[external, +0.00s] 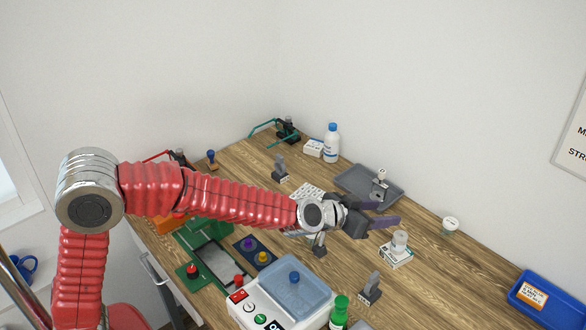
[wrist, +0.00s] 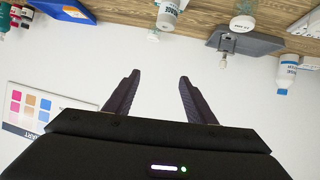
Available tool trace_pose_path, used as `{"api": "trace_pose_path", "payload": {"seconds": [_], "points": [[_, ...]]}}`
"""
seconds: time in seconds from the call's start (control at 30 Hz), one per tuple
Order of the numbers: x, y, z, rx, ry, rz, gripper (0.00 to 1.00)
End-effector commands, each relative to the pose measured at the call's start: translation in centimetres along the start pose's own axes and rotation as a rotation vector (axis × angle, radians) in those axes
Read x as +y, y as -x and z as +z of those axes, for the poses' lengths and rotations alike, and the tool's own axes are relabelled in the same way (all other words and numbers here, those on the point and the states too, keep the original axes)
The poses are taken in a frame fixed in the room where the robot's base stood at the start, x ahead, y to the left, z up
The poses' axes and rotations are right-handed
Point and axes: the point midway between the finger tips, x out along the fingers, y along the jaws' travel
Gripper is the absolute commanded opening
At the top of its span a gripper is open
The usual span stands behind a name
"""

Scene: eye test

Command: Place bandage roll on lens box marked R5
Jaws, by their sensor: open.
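In the external view a short white roll (external: 399,239), likely the bandage roll, sits on or right behind a small white box (external: 397,258) with dark print. A similar white box (external: 313,148) stands at the back beside a bottle. I cannot read R5 on either box. My gripper (external: 391,212) is open and empty, raised above the table, a little behind and left of the roll in the picture. In the wrist view my gripper (wrist: 158,78) has its two fingers apart, with only wall between them. I cannot identify the roll for sure in that upside-down view.
A grey tray (external: 352,181) with a small fixture lies behind my gripper. A white-lidded jar (external: 450,225) and a blue bin (external: 541,298) are to the right. A blue-capped bottle (external: 332,144) stands at the back. A lidded machine (external: 280,300) is in front.

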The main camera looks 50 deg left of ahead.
Motion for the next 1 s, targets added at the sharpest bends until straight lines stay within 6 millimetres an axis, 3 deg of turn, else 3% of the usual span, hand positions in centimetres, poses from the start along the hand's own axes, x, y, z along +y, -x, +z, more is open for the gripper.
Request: {"api": "trace_pose_path", "payload": {"seconds": [0.2, 0.47, 0.73, 1.0], "points": [[-1.4, 6.0, -0.8, -0.055, 0.004, 0.071, 0.5], [-3.3, 13.1, 0.5, -0.151, -0.002, 0.118, 0.5], [-6.0, 20.6, 3.8, -0.27, -0.009, 0.115, 0.5], [-9.2, 28.0, 8.6, -0.403, -0.008, 0.058, 0.5]]}}
